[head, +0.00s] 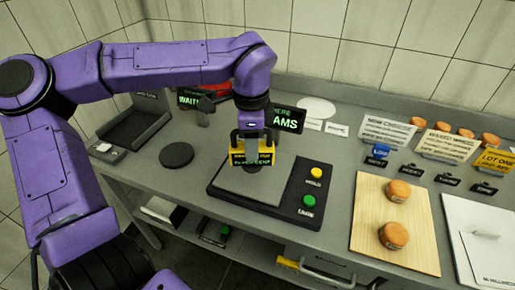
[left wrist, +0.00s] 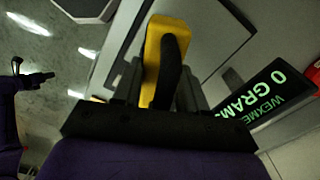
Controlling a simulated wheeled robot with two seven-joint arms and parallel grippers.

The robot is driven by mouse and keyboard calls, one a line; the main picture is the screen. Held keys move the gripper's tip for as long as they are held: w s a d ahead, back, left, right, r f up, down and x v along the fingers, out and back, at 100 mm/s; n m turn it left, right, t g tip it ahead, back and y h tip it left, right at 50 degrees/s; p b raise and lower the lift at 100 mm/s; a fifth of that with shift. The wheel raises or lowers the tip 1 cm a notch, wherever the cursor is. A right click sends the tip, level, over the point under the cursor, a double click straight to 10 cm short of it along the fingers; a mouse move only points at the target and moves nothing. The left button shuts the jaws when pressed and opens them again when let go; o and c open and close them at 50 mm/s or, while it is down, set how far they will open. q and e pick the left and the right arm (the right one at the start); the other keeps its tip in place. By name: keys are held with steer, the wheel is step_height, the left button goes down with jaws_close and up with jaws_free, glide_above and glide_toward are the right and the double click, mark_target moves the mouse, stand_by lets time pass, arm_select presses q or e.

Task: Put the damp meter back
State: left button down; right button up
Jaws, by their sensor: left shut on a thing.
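The damp meter (head: 239,158) is yellow with a dark screen of green text, too small to read fully. My left gripper (head: 250,140) is shut on it, above the grey plate of the weighing scale (head: 298,205). In the left wrist view the yellow body of the meter (left wrist: 153,50) stands between the fingers of my left gripper (left wrist: 160,85), partly covered by a dark part. The scale's display (left wrist: 262,102) reads 0 grams there. A dark hand-like shape on a purple arm at the left edge of that view looks like my right gripper (left wrist: 34,82); its jaws are unclear.
A black round disc (head: 177,155) and a dark tray (head: 135,127) are left of the scale. A wooden board (head: 366,228) with two orange cheese wheels lies to its right. Several label cards and wheels stand behind that. A white board (head: 492,250) is at the far right.

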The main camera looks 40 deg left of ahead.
arm_select(q)
steer(key=w+f, duration=0.1)
steer(key=f, duration=0.1)
steer(key=w+f+p, duration=0.1)
steer(key=f, duration=0.1)
steer(key=w+f, duration=0.1)
steer(key=f, duration=0.1)
steer(key=shift+w+a+f, duration=0.1)
steer(key=shift+a+f, duration=0.1)
steer(key=shift+a, duration=0.2)
steer(key=shift+f, duration=0.35)
steer(key=shift+f, duration=0.1)
steer(key=shift+f, duration=0.1)
steer(key=c, duration=0.6)
jaws_free()
